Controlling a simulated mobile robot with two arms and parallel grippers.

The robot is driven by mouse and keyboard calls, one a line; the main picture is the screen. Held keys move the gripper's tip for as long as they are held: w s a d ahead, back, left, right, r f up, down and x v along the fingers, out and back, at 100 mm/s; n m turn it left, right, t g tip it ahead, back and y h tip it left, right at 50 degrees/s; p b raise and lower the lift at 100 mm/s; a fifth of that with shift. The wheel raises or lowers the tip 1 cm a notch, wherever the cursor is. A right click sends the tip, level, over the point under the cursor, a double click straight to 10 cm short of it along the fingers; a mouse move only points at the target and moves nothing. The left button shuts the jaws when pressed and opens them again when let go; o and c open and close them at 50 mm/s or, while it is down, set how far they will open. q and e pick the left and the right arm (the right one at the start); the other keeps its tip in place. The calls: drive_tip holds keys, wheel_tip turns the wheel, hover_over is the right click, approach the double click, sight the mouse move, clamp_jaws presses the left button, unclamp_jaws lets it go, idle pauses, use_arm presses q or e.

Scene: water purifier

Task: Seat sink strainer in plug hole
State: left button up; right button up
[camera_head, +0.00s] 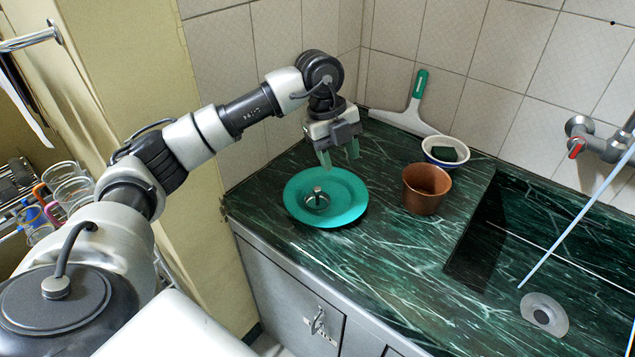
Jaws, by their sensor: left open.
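The sink strainer (317,199) is a small metal piece with a raised knob. It sits on a teal plate (347,203) on the green marble counter. The plug hole (544,314) shows as a pale ring with a dark centre in the sink floor at the lower right. My left gripper (338,160) is open and empty, pointing down above the far side of the plate, apart from the strainer. My right gripper is not in the picture.
A brown pot (426,188) and a white-and-blue bowl (446,152) stand right of the plate. A squeegee (412,107) leans at the wall. A tap (598,140) is at the right, and a thin pale-blue line (575,228) slants over the sink (500,262).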

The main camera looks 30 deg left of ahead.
use_arm(q)
drive_tip(key=w+d+r+n+t+h+p, duration=0.2)
drive_tip(key=d+r+t+h, duration=0.1)
drive_tip(key=d+r+h, duration=0.35)
drive_tip(key=w+d+r+n+t+h+p, duration=0.1)
drive_tip(key=w+d+r+t+h+p, duration=0.15)
drive_tip(key=d+r+h, duration=0.45)
drive_tip(key=w+a+r+n+t+y+p, duration=0.4)
drive_tip(key=w+a+n+t+y, duration=0.55)
drive_tip(key=n, duration=0.65)
drive_tip(key=n+g+y+p, duration=0.4)
drive_tip(key=n+g+y, duration=0.4)
drive_tip(key=n+g, duration=0.5)
hover_over(317, 188)
drive_tip(key=f, duration=0.7)
drive_tip(key=f+m+g, duration=0.1)
drive_tip(key=f, duration=0.7)
drive_tip(key=d+f+m, duration=0.1)
drive_tip(key=f, duration=0.6)
drive_tip(key=shift+s+f+g, duration=0.25)
drive_tip(key=shift+s+g, duration=0.05)
drive_tip(key=f, duration=0.4)
drive_tip(key=a+f+p, duration=0.1)
drive_tip(key=f, duration=0.1)
drive_tip(key=shift+w+f, duration=0.2)
drive_tip(key=shift+w, duration=0.15)
